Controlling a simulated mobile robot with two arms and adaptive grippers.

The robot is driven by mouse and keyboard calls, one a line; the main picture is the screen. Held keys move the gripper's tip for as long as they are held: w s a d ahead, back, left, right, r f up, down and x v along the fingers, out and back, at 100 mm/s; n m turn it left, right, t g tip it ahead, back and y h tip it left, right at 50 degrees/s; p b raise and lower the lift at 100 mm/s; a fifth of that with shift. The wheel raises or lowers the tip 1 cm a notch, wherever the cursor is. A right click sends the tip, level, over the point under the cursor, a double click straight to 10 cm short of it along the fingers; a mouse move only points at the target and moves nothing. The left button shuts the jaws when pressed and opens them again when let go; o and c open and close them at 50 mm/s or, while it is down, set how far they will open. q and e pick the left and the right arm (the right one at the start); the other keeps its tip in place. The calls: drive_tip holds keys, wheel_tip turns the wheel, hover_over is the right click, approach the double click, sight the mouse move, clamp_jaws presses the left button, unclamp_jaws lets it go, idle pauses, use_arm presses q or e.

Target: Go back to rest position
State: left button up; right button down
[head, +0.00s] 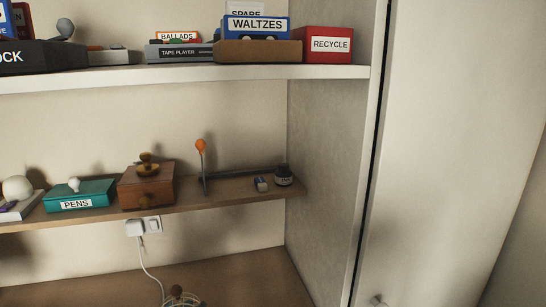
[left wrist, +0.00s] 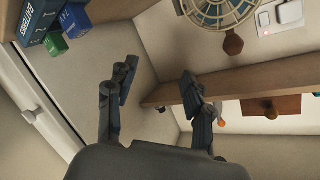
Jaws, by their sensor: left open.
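My left gripper (left wrist: 160,105) shows in the left wrist view with its two dark fingers spread wide apart. It is open, and nothing is between the fingers. Behind the fingers, that view shows the wooden shelf (left wrist: 258,80) and the pale side wall (left wrist: 175,45) of the cabinet. Neither gripper shows in the head view. My right gripper is in no view.
In the head view, the middle shelf (head: 240,196) bears a teal PENS box (head: 95,190), a wooden box (head: 150,188) and an ink jar (head: 284,176). The upper shelf (head: 200,73) bears a red RECYCLE box (head: 322,55). A pale door panel (head: 450,130) stands at right.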

use_arm(q)
drive_tip(key=s+a+f+n+g+y, duration=0.1)
drive_tip(key=s+a+f+n+g, duration=0.25)
drive_tip(key=s+f, duration=0.35)
drive_tip(key=s+a+f+n+g, duration=0.2)
drive_tip(key=s+f+g, duration=0.25)
drive_tip(key=s, duration=0.35)
drive_tip(key=s+a+f+n+g+y, duration=0.1)
drive_tip(key=s+a+f+n+g, duration=0.2)
drive_tip(key=s+f, duration=0.45)
drive_tip(key=s+f+m+g, duration=0.1)
drive_tip(key=s+f+g, duration=0.15)
drive_tip(key=f, duration=2.45)
drive_tip(key=s+a+f, duration=0.2)
drive_tip(key=s+f, duration=1.2)
drive_tip(key=s, duration=0.2)
drive_tip(key=shift+s+a, duration=0.2)
drive_tip(key=shift+r+g, duration=0.1)
drive_tip(key=shift+g, duration=0.15)
drive_tip(key=shift+c, duration=0.2)
